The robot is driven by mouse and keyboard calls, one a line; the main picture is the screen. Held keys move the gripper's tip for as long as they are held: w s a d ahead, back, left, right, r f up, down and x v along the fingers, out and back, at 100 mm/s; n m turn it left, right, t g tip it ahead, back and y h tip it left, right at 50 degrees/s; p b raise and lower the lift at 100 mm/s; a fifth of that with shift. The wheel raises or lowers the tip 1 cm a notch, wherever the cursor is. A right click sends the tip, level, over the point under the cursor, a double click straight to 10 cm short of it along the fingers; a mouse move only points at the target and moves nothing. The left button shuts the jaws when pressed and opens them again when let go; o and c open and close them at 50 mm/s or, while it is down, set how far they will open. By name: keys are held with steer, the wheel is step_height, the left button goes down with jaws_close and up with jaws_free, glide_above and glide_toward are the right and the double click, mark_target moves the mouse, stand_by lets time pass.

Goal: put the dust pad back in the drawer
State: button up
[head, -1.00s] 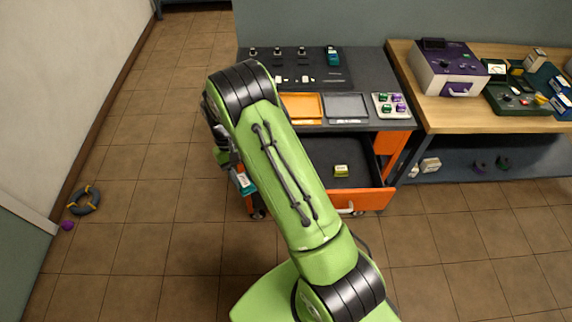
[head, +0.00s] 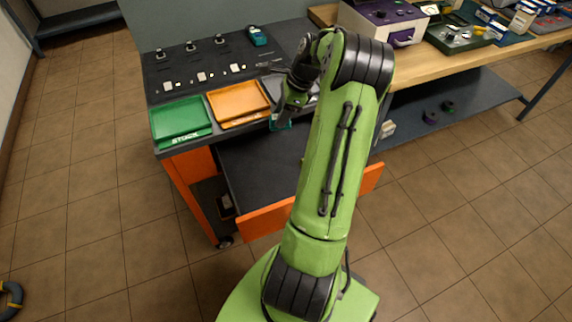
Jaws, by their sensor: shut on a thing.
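My gripper (head: 284,108) is shut on a small teal thing, which I take to be the dust pad (head: 279,124); only its lower part shows below the fingers. The gripper is over the back part of the open drawer (head: 248,172), near the front edge of the cart top. The drawer is pulled out, with a dark floor and an orange front (head: 262,221). My arm crosses its right part and hides what lies there. The visible left part of the drawer is empty.
The cart top holds a green tray (head: 181,119), an orange tray (head: 238,101) and a grey tray partly behind my gripper. A teal device (head: 257,36) stands at the back. A wooden bench (head: 470,50) with instruments is at the right.

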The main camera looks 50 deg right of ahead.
steer(key=shift+m, duration=0.3)
steer(key=f+b, duration=0.1)
steer(key=f, duration=0.3)
steer(key=f+b, duration=0.2)
steer(key=f, duration=0.3)
steer(key=d+f+b, duration=0.1)
steer(key=f, duration=0.3)
steer(key=shift+s+f, duration=0.15)
steer(key=shift+s, duration=0.15)
step_height(320, 180, down, 5)
steer(key=shift+r+b, duration=0.1)
steer(key=shift+b, duration=0.9)
steer(key=shift+r, duration=0.1)
